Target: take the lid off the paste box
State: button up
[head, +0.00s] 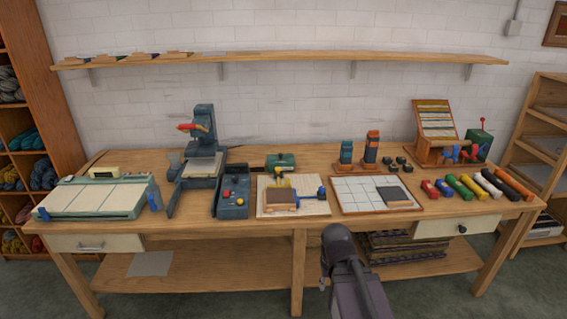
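I cannot tell for certain which thing is the paste box. A small, low green box (281,160) stands at the middle of the workbench, behind a light board, and its top looks closed. A taller dark green box (479,146) with a red-knobbed rod stands at the back right. Part of my own arm shows at the bottom centre, in front of the bench. My gripper's fingers are not visible, and nothing of mine touches either box.
The wooden workbench (240,154) carries a dark press (203,147), a blue-grey control box (234,197), a light board (316,207), a white-gridded tray (356,195) and several coloured rolls (472,187) at the right. A wall shelf (290,57) runs above. Bare wood shows behind the boards.

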aim_at(281, 158)
jog(key=z, duration=0.15)
jog(key=i, duration=2.3)
jog(key=u, duration=0.15)
